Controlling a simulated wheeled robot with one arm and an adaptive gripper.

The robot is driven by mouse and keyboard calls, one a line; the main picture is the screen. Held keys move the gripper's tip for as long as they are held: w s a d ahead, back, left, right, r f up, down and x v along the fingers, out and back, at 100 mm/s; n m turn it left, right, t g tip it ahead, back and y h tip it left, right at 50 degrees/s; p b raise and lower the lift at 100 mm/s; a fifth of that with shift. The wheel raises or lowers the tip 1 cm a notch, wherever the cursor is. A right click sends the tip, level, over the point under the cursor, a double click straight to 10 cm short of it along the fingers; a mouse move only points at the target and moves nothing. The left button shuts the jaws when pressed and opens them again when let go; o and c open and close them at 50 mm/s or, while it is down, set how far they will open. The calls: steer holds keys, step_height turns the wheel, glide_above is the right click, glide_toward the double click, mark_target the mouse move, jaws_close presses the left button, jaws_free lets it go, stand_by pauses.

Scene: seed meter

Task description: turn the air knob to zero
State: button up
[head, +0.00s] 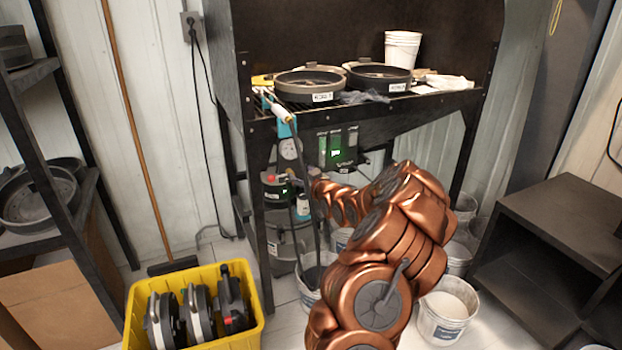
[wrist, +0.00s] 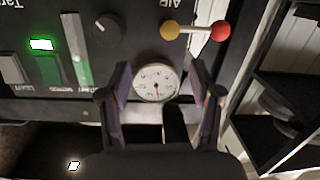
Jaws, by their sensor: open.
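The dark control panel (wrist: 140,60) fills the upper part of the wrist view, its lettering upside down. A black round knob (wrist: 103,27) with a pale pointer mark sits at the top. To its right is a pale bar with a yellow ball (wrist: 169,30) and a red ball (wrist: 219,31), below a cut-off label reading "AIR". I cannot tell for sure which is the air knob. A white round gauge (wrist: 155,82) shows between my fingers. My gripper (wrist: 160,95) is open and empty, its fingers either side of the gauge in the picture. In the head view my copper arm hides the gripper.
A lit green indicator (wrist: 41,44) and slider-like strips are on the panel's left. In the head view, a black bench (head: 430,103) holds sieves. A yellow crate (head: 190,343) stands front left, white buckets (head: 447,310) under and before the bench, a dark shelf (head: 560,220) at right.

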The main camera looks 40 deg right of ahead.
steer(key=s+d+f+t+h+b, duration=0.1)
steer(key=s+d+f, duration=0.2)
steer(key=d, duration=0.2)
steer(key=shift+x, duration=3.85)
steer(key=shift+d+r, duration=0.1)
steer(key=shift+d, duration=0.1)
steer(key=c, duration=1.2)
